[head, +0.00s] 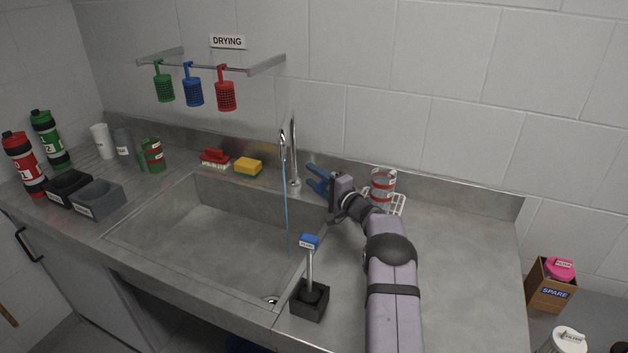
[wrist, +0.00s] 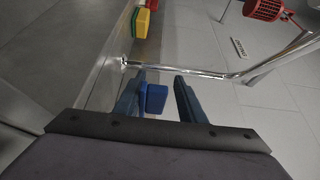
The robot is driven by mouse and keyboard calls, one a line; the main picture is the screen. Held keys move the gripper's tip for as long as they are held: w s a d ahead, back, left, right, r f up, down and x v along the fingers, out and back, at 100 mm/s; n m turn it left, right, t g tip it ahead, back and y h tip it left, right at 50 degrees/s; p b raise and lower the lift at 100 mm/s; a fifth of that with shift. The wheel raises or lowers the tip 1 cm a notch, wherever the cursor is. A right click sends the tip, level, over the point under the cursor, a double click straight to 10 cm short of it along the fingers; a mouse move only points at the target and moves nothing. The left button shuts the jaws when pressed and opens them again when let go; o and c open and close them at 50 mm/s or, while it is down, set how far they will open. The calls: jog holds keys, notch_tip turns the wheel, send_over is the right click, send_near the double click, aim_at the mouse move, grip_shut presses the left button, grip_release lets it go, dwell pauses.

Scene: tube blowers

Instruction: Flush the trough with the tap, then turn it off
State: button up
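The chrome tap (head: 292,150) stands at the back right of the trough (head: 190,245). In the wrist view my gripper (wrist: 159,77) is open. A blue block (wrist: 155,98), perhaps the tap's handle, shows between the fingers, close to the left one and apart from the right. The tap's pipe (wrist: 200,73) crosses beyond the fingertips.
A blue-topped plunger (head: 310,241) stands in a black block at the trough's front right corner. A red-banded clear cup (head: 383,184) stands beside my wrist. Bottles and bins crowd the left counter.

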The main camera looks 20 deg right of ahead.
aim_at(323, 184)
jog(key=shift+s+f, duration=0.1)
jog(key=shift+f, duration=0.1)
dwell(0.3)
jog(key=shift+s+d, duration=0.1)
jog(key=shift+s, duration=0.05)
jog(key=shift+b+v, duration=0.65)
jog(key=shift+v, duration=2.85)
jog(key=shift+r, duration=0.15)
